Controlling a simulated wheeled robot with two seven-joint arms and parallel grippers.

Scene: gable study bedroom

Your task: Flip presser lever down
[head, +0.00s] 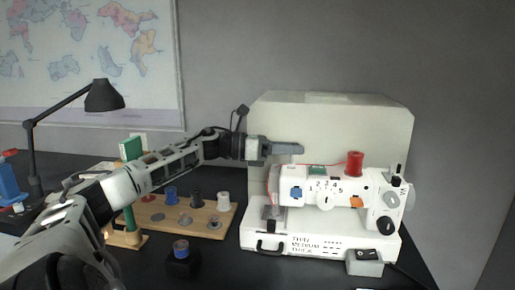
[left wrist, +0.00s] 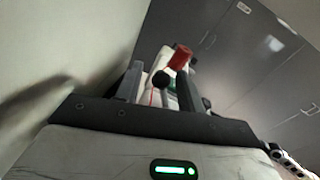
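The white sewing machine (head: 335,190) stands on the dark desk, with a red spool (head: 355,163) on top. My left gripper (head: 287,148) reaches in from the left, just above the machine's left end. In the left wrist view my gripper's two fingers (left wrist: 160,88) stand apart, with nothing clamped between them. A dark round knob on a thin stem (left wrist: 160,79), apparently the presser lever's, shows in the gap; I cannot tell its depth. The red spool shows beyond it (left wrist: 181,57). In the head view the lever is not clearly visible near the fingers. My right gripper is out of view.
A cream cover or case (head: 385,125) stands close behind the machine. A wooden spool board (head: 190,217), a dark block with a blue-topped spool (head: 182,262) and a black lamp (head: 103,96) are on the left. A grey switch box (head: 365,262) sits in front at right.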

